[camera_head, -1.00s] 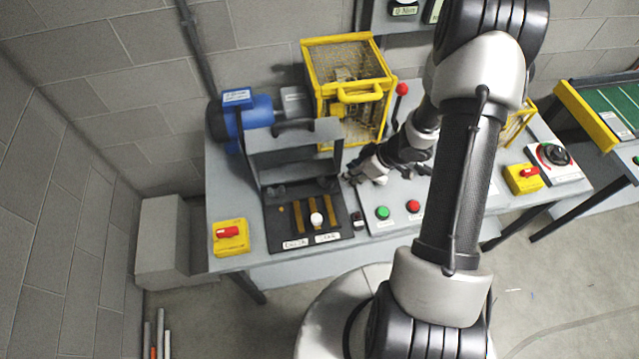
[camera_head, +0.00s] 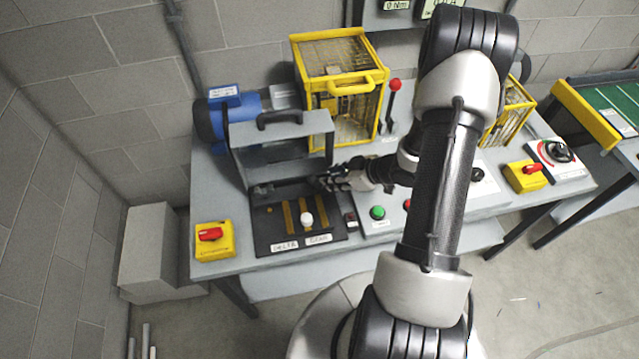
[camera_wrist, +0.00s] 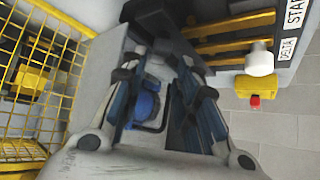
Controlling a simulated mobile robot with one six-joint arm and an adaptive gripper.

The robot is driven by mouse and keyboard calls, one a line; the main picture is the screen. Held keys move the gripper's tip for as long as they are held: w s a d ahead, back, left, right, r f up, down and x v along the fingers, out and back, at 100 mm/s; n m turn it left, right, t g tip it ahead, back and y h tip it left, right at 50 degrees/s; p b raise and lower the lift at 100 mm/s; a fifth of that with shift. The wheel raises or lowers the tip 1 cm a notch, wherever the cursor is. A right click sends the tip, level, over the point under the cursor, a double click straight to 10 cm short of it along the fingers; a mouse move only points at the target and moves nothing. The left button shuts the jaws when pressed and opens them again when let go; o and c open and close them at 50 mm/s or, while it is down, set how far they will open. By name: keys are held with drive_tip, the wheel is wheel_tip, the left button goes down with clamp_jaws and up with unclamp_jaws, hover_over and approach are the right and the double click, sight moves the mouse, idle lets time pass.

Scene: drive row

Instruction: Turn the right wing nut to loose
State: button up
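A black terminal board (camera_head: 271,243) labelled DELTA and STAR has brass strips and a white knob. A raised grey cover (camera_head: 290,142) with a black handle stands behind it. A dark fitting, apparently the left wing nut (camera_head: 263,188), sits at the cover's lower left. My gripper (camera_head: 324,182) reaches in from the right at the cover's lower right corner and hides the right wing nut in the head view. In the wrist view my gripper (camera_wrist: 163,55) has its fingers apart, with a dark shape (camera_wrist: 150,15) near their tips. I cannot tell whether they touch it.
A blue motor (camera_head: 210,122) lies behind left. A yellow cage (camera_head: 340,85) and a red-knobbed lever (camera_head: 394,87) stand behind my gripper. A green button (camera_head: 377,212) is in front of it. A yellow switch box (camera_head: 214,240) is at the table's left front.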

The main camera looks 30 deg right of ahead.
sight(317, 183)
drive_tip(key=b+x, duration=0.1)
drive_tip(key=x, duration=0.6)
drive_tip(key=shift+w+a+f+b, duration=0.1)
drive_tip(key=shift+b, duration=0.2)
drive_tip(key=shift+c, duration=0.4)
clamp_jaws()
